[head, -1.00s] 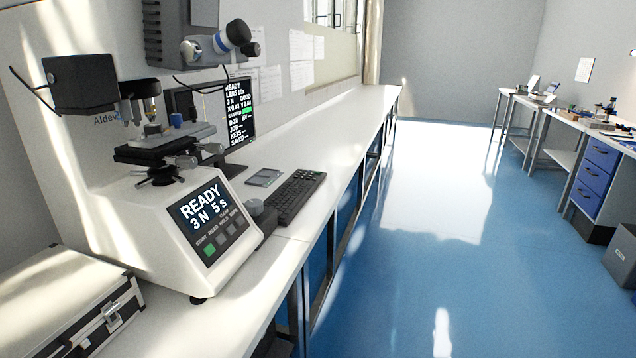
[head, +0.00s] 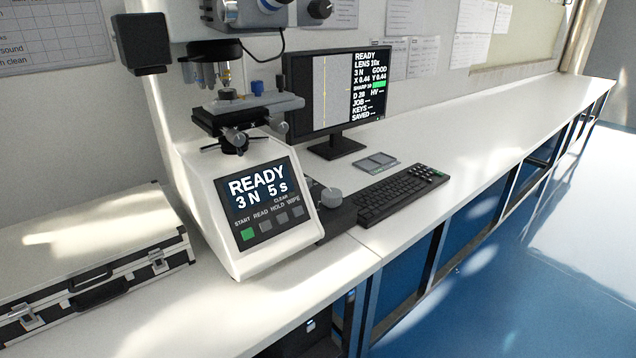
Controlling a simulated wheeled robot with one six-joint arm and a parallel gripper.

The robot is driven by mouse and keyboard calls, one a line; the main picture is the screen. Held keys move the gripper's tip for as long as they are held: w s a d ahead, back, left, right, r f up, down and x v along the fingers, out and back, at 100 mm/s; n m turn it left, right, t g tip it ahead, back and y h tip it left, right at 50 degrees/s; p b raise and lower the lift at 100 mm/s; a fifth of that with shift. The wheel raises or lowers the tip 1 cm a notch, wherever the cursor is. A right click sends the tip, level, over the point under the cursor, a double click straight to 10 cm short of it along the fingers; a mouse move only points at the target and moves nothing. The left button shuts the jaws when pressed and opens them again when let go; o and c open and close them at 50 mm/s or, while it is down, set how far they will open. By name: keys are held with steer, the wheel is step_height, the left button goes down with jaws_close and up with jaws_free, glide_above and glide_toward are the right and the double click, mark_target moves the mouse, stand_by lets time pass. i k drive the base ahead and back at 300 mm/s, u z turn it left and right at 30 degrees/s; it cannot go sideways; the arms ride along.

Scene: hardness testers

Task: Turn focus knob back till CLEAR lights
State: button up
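The hardness tester (head: 262,160) stands on the white bench, its sloping front screen (head: 258,188) reading READY, 3 N 5 s. Below it the START key (head: 247,234) is green; READ, HOLD and WIPE keys are grey. Small CLEAR lettering (head: 281,198) sits above HOLD; I see no lit lamp beside it. A grey round knob (head: 331,197) sits on a black box right of the tester. I cannot tell which is the focus knob. My gripper is not in view.
A monitor (head: 338,92) behind shows a line image, READY, GOOD, SHARP and a green bar. A keyboard (head: 401,193) and a small flat device (head: 376,162) lie before it. A silver case (head: 90,262) is at left. The bench beyond and the blue floor (head: 520,290) look clear.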

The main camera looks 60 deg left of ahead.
mark_target(332, 197)
steer(key=u, duration=0.8)
steer(key=i, duration=0.8)
steer(key=u, duration=0.85)
